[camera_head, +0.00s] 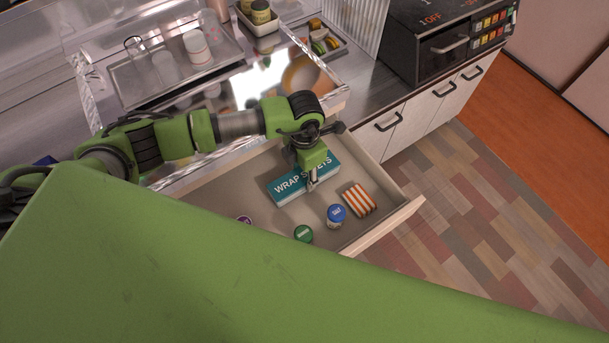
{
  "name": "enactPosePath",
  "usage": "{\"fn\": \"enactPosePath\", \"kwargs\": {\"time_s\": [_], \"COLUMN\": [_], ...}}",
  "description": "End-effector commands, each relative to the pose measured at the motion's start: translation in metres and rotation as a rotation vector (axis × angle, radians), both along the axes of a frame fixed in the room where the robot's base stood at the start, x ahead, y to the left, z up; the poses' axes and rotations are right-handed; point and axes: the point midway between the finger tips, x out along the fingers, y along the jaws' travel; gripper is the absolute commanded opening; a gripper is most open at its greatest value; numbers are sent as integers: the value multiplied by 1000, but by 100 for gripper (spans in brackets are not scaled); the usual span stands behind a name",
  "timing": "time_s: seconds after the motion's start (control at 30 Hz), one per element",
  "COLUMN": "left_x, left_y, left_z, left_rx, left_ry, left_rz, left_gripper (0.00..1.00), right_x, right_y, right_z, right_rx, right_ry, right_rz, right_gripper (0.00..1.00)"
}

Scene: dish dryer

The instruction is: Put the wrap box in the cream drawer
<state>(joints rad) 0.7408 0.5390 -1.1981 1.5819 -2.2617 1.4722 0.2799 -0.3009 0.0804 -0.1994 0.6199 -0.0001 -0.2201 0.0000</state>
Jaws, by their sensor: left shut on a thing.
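The wrap box (287,188) is a long teal and white carton lettered "WRAP SHEETS". It lies within the outline of the open cream drawer (382,229); I cannot tell whether it touches the drawer floor. My left gripper (312,183) points down over the box and is shut on it, covering part of its lettering. The drawer also holds a blue-lidded jar (336,215), a green-lidded jar (303,234), an orange-and-white striped packet (359,201) and a purple-lidded item (244,220). My green body hides the drawer's near left part. My right gripper is not in view.
Above the drawer is a metal counter with a clear dish dryer (175,75) holding cups. A tray of small colourful items (322,40) stands behind. A dark oven (440,45) sits at upper right. The patterned floor (480,215) on the right is clear.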

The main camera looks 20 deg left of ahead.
Motion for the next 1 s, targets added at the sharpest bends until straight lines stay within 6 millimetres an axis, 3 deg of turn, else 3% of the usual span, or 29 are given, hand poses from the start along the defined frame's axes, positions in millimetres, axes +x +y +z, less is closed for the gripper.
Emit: {"fn": "enactPosePath", "kwargs": {"time_s": [0.3,0.33,0.4,0.77,0.87,1.0], "left_x": [1,0,0,0,1,2], "left_y": [-1,-1,-1,-1,-1,-1], "left_z": [-2,-2,-1,2,9,35], "left_rx": [-1,-1,-1,-1,-2,-2], "left_ry": [-2,-1,-1,-1,-3,-6], "left_rz": [0,0,0,0,-1,-3], "left_gripper": [12,43,55,55,55,55], "right_x": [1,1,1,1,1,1], "right_y": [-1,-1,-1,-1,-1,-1], "right_z": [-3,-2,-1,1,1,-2], "right_rx": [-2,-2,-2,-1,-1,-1], "right_ry": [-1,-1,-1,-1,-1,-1], "right_rz": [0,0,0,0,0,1], "right_gripper": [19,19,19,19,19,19]}}
